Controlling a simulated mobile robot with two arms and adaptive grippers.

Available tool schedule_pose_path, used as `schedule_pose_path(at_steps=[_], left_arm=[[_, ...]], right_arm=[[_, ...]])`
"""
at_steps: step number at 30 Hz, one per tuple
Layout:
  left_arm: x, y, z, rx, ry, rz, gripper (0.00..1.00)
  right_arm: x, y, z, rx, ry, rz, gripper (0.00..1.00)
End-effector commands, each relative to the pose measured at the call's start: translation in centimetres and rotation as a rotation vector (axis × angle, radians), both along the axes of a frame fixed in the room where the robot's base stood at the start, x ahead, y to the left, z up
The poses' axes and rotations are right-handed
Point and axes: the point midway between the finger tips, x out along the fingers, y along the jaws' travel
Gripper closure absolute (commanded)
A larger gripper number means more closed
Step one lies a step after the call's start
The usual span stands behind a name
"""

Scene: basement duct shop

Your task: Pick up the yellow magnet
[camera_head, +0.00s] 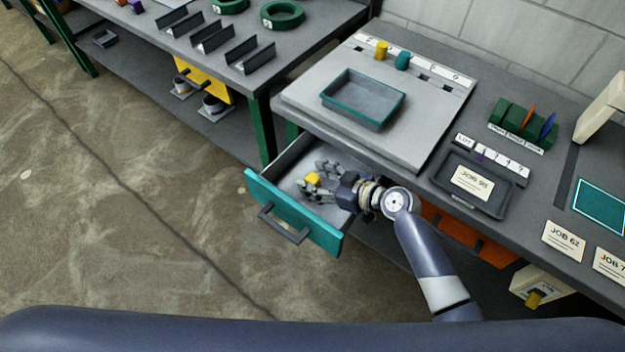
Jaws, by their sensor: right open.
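A small yellow block (313,179), which looks like the yellow magnet, is in the open teal-fronted drawer (275,213) under the bench. My right gripper (309,178) reaches into the drawer from the right. Its fingers are open, one on each side of the yellow block. I cannot tell whether they touch it. My left gripper is not in view.
Above the drawer, a teal-rimmed tray (363,98) sits on a grey board (420,135), with a yellow cylinder (381,50) and a teal cylinder (403,60) behind it. A black tray (472,184) lies to the right. Open floor lies left of the drawer.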

Motion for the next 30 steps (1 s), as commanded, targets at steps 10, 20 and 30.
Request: schedule_pose_path(at_steps=[10,20,30], left_arm=[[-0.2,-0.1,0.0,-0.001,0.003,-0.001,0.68],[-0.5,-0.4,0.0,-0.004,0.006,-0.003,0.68],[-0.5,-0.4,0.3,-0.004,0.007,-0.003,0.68]], right_arm=[[0.0,0.0,-0.1,-0.001,0.001,0.0,0.71],[0.0,0.0,-0.1,0.0,0.0,0.0,0.96],[0.1,0.0,3.0,-0.002,-0.006,0.002,0.96]])
